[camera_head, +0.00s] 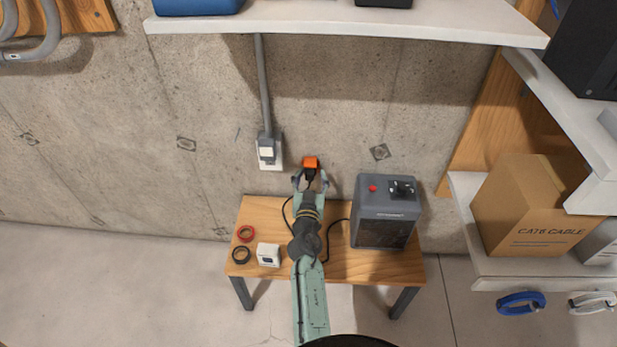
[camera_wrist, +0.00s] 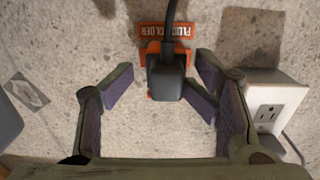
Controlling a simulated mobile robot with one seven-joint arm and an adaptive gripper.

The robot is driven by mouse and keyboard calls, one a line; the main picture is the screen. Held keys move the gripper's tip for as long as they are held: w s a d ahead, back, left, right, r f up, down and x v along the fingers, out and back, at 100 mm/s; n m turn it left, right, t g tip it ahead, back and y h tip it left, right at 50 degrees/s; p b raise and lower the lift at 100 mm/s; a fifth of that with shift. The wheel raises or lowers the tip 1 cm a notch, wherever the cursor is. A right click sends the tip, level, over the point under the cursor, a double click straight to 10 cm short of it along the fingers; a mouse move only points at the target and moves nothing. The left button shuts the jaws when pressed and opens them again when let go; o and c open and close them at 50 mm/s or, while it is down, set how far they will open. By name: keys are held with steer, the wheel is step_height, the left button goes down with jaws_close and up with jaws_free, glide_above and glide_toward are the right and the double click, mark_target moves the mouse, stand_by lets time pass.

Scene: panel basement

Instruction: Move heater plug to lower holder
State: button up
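The black heater plug (camera_wrist: 167,84) sits in an orange wall holder (camera_wrist: 149,50) marked as a plug holder; the lettering is upside down in the wrist view. Its black cable runs to the top of that view. My gripper (camera_wrist: 164,80) is open, with one finger on each side of the plug and a gap on both sides. In the head view the orange holder (camera_head: 310,162) is on the wall just above the bench, with my gripper (camera_head: 310,180) in front of it. The grey heater (camera_head: 384,228) stands on the bench. Only one holder is clearly seen.
A white wall outlet (camera_wrist: 274,108) is beside the holder; a grey piece covers its upper part in the head view (camera_head: 269,155). A shelf (camera_head: 340,20) overhangs above.

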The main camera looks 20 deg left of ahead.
steer(key=shift+o, duration=0.8)
steer(key=shift+s, duration=0.1)
steer(key=shift+s+a, duration=0.1)
steer(key=shift+s, duration=0.05)
